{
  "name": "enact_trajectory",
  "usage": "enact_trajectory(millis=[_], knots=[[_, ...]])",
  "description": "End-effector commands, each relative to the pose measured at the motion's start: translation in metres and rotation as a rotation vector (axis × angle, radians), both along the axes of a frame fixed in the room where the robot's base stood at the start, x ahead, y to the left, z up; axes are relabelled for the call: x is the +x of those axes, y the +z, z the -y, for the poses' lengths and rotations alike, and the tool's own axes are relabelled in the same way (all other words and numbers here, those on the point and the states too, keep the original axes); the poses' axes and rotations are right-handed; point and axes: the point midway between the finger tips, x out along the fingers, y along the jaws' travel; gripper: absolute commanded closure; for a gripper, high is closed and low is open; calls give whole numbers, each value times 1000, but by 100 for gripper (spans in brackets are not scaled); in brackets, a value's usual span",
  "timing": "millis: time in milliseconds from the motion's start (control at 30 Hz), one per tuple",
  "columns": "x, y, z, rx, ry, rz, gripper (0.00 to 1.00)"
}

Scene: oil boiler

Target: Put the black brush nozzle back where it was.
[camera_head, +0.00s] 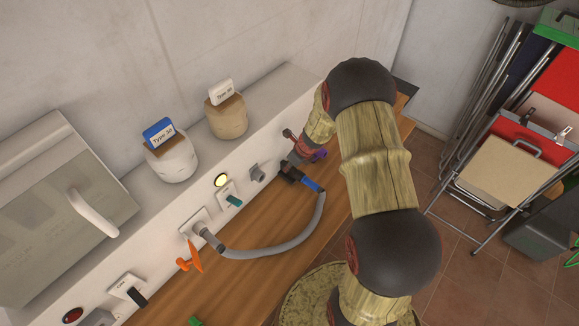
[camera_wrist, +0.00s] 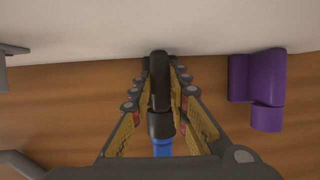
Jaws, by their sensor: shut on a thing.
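My gripper (camera_wrist: 160,90) is shut on the black nozzle (camera_wrist: 159,72), with a padded finger on either side of it. The nozzle's bristles cannot be made out. Below it is a blue hose end (camera_wrist: 162,147). In the head view my gripper (camera_head: 290,170) is low over the wooden counter, close to the white wall panel. The blue hose end (camera_head: 313,185) there joins a grey hose (camera_head: 290,244) that curves back to a socket on the panel. The nozzle's far tip is by the panel's foot; I cannot tell whether it touches.
A purple fitting (camera_wrist: 264,90) lies on the counter right of my gripper. The counter front (camera_head: 245,275) is mostly clear.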

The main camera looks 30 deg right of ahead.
Motion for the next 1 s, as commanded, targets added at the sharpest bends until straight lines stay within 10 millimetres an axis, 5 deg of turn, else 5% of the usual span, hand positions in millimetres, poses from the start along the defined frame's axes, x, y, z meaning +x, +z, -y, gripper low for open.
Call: enact_trajectory(millis=[200, 233, 533, 933, 1000], knots=[[0, -1, 0, 0, 0, 0, 100], [0, -1, 0, 1, 0, 0, 82], [0, -1, 0, 1, 0, 0, 65], [0, -5, 0, 1, -1, 1, 65], [-4, 8, 2, 0, -1, 1, 65]])
